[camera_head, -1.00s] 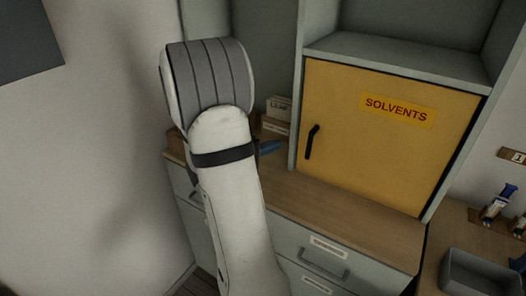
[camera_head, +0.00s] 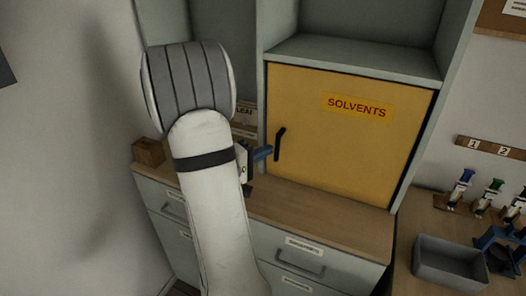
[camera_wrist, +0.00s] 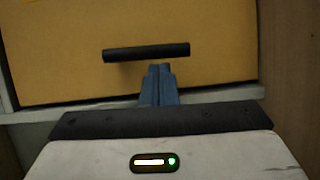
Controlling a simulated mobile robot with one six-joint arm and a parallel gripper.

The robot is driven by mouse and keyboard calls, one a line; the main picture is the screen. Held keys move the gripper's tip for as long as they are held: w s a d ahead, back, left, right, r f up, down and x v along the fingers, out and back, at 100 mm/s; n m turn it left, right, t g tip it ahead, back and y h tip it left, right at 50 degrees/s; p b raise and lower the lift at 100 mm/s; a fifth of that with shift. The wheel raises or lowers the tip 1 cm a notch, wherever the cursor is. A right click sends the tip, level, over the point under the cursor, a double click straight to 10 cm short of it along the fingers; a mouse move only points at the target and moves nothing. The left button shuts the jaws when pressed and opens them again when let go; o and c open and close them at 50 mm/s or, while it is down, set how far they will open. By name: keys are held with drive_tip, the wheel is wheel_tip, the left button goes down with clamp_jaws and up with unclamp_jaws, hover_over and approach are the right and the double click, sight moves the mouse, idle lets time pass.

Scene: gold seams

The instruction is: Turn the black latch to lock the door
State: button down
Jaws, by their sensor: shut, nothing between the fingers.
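The black latch (camera_head: 280,144) is a bar on the left side of the yellow door (camera_head: 335,165) labelled SOLVENTS. It stands nearly upright, slightly tilted, in the head view. The door looks closed. In the wrist view the latch (camera_wrist: 146,52) lies across the picture in front of the yellow door (camera_wrist: 200,25). My gripper (camera_head: 268,152) has blue fingers, which are shut and empty, just left of the latch. In the wrist view the fingertips of my gripper (camera_wrist: 160,68) are just below the latch bar. I cannot tell whether they touch it.
A wooden counter (camera_head: 320,222) with drawers runs below the cabinet. A small brown box (camera_head: 149,152) stands on its left end. A grey bin (camera_head: 450,262) and several coloured tools are at the right. An open shelf (camera_head: 350,58) is above the door.

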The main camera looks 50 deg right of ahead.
drive_tip(key=shift+s+d+f+n+p, duration=0.1)
drive_tip(key=shift+s+f+n+p, duration=0.05)
drive_tip(key=shift+s+n+p, duration=0.35)
drive_tip(key=w+p, duration=0.1)
drive_tip(key=w, duration=0.1)
drive_tip(key=w+p, duration=0.1)
drive_tip(key=shift+w+r, duration=0.2)
drive_tip(key=shift+w, duration=0.15)
drive_tip(key=b+v, duration=0.1)
drive_tip(key=v, duration=0.9)
drive_tip(key=shift+w+f, duration=0.25)
drive_tip(key=shift+w, duration=0.15)
